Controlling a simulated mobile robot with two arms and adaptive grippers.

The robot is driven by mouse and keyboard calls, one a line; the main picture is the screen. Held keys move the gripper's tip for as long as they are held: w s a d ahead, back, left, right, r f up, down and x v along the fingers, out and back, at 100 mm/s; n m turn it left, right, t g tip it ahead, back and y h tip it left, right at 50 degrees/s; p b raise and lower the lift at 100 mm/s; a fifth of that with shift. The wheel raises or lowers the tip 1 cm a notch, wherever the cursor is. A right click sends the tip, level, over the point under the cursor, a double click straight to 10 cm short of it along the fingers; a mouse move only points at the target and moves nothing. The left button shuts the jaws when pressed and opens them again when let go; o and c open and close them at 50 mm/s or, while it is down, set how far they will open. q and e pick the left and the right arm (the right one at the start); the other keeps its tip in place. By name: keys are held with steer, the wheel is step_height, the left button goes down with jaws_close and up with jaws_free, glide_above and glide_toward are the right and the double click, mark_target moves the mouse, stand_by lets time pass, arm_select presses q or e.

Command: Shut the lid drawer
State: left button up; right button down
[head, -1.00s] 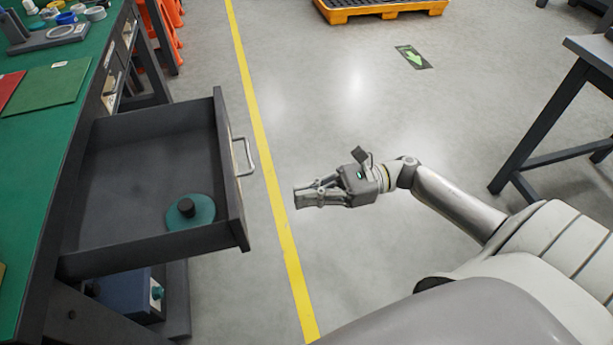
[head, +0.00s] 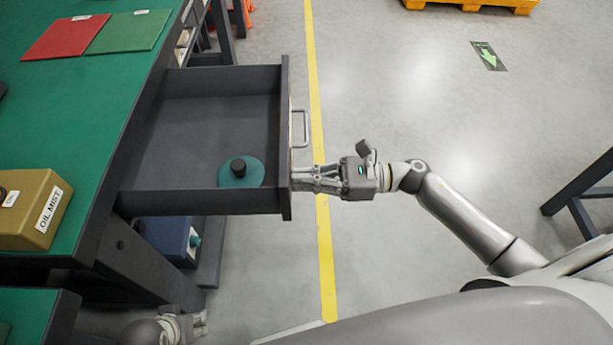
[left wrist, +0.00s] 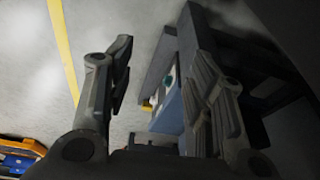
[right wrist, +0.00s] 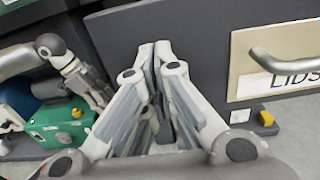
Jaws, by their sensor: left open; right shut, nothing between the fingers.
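The lid drawer (head: 220,202) is pulled out from the green-topped bench, its front facing right. A teal round lid with a dark knob (head: 240,173) lies inside it. The drawer's metal handle (head: 301,128) also shows in the right wrist view (right wrist: 285,65), beside a label reading LIDS (right wrist: 295,80). My right gripper (head: 294,181) is shut and empty, its fingertips at the drawer front, below the handle in the head view. In the right wrist view its tips (right wrist: 155,60) meet or nearly meet the grey front. My left gripper (head: 203,322) is open, low at the bottom left; its fingers show in the left wrist view (left wrist: 155,85).
A tan OIL MIST box (head: 30,207) and red (head: 65,37) and green (head: 127,31) sheets lie on the bench top (head: 90,110). A blue box (head: 170,238) is under the drawer.

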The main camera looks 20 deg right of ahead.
arm_select(q)
steer(key=b+v, duration=0.2)
steer(key=v, duration=0.6)
arm_select(e)
steer(key=x, duration=1.8)
steer(key=b+x, duration=0.2)
steer(key=x, duration=0.9)
steer(key=shift+f, duration=0.2)
steer(key=shift+b+x, duration=0.3)
steer(key=shift+x, duration=0.6)
steer(key=b+x, duration=0.1)
steer(key=x, duration=0.3)
steer(key=shift+a, duration=0.1)
steer(key=shift+w+a, duration=0.1)
steer(key=shift+a, duration=0.1)
steer(key=shift+r, duration=0.2)
arm_select(q)
steer(key=w+d+t+h, duration=0.1)
steer(key=w+t, duration=0.3)
steer(key=w, duration=0.4)
steer(key=shift+w+d+r+t, duration=0.2)
steer(key=shift+d+t, duration=0.2)
steer(key=shift+d, duration=0.4)
